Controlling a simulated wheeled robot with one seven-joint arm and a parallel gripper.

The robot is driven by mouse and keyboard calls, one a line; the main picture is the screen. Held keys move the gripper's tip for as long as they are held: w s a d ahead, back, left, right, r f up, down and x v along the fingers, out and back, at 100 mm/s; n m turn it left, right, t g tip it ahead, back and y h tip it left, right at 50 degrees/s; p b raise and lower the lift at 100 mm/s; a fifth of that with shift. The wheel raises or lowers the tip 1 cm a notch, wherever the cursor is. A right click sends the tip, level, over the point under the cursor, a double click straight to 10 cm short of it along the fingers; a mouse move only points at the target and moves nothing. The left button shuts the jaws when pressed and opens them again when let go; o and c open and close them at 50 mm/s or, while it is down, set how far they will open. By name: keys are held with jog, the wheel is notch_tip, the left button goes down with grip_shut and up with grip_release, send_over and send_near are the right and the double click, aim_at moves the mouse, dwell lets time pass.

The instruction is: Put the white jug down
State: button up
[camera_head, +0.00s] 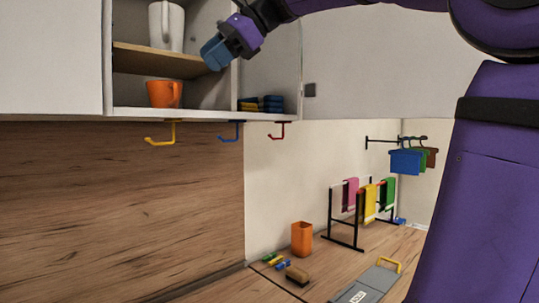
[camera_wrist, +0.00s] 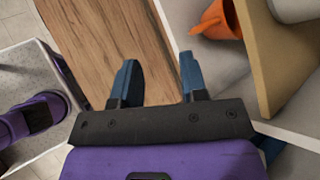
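The white jug (camera_head: 166,27) stands upright on the upper shelf board (camera_head: 155,60) of an open wall cabinet, its top cut off by the frame. In the wrist view a pale rounded thing (camera_wrist: 295,8) at the top right corner, beyond the shelf board, looks like part of the jug. My gripper (camera_head: 214,53) is at the cabinet's right opening edge, right of the jug and apart from it. In the wrist view my gripper (camera_wrist: 158,78) has its two blue fingers spread, with nothing between them.
An orange mug (camera_head: 164,94) stands on the compartment floor below the jug. Blue and yellow items (camera_head: 261,104) lie in the compartment to the right. Yellow, blue and red hooks hang under the cabinet. An orange holder (camera_head: 302,239) and a towel rack (camera_head: 344,246) stand on the counter below.

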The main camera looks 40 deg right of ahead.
jog(key=s+f+n+h, duration=0.2)
jog(key=s+f+n, duration=0.3)
jog(key=f, duration=0.6)
jog(key=s+f+n+g+h, duration=0.1)
jog(key=s+f+n+h, duration=0.2)
jog(key=f, duration=0.9)
jog(key=s+a+f+n+g+h, duration=0.1)
jog(key=s+f+n+h, duration=0.1)
jog(key=s+f+n, duration=0.7)
notch_tip(320, 180, down, 2)
jog(key=shift+s+f+n, duration=0.15)
jog(key=shift+n, duration=0.85)
